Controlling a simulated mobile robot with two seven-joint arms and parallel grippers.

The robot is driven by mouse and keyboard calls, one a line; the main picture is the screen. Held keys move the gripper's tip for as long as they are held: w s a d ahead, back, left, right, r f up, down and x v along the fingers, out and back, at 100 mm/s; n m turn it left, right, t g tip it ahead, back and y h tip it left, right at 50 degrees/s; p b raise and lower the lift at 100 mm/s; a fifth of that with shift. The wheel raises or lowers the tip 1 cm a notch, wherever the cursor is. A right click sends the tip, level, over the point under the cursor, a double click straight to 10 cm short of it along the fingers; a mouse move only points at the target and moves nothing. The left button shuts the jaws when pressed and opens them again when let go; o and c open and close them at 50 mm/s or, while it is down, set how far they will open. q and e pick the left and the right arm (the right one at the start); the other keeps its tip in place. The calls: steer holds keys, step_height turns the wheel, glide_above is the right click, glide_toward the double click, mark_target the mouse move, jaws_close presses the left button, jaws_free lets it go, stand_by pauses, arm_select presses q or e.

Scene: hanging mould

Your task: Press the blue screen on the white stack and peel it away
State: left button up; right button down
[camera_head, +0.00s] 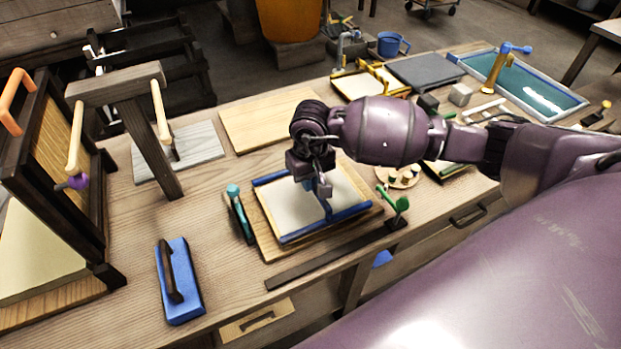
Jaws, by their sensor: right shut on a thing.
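The blue screen (326,223) shows as blue rails around a white sheet-like surface. It lies on the white stack (290,209), which rests on a wooden board (266,235) in the middle of the bench. My right gripper (323,190) points down over the middle of the screen and is shut on a blue part of it. The gripper and wrist hide part of the screen's far side. I cannot tell whether the screen is lifted at any edge. My left gripper is not in view.
A blue block with a dark handle (180,281) lies at the front left. A dark rack with a wood panel (62,150) stands at the left. A teal-topped tool (239,213) and a green-handled bar (395,210) flank the board. A teal basin (530,95) is far right.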

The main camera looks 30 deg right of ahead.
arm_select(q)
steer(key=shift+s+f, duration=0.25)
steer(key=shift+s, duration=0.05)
arm_select(e)
steer(key=shift+f, duration=0.1)
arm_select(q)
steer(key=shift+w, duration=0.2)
arm_select(e)
steer(key=shift+s+f, duration=0.15)
stand_by(0.5)
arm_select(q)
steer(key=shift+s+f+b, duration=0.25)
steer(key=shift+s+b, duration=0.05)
arm_select(e)
steer(key=shift+s+f, duration=0.1)
stand_by(0.4)
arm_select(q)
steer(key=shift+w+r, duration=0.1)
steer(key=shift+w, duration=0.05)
arm_select(e)
steer(key=shift+r, duration=0.45)
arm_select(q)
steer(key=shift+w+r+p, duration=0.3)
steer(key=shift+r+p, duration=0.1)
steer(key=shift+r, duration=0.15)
arm_select(e)
steer(key=shift+w+r, duration=0.2)
steer(key=shift+r, duration=0.5)
steer(key=shift+r, duration=0.1)
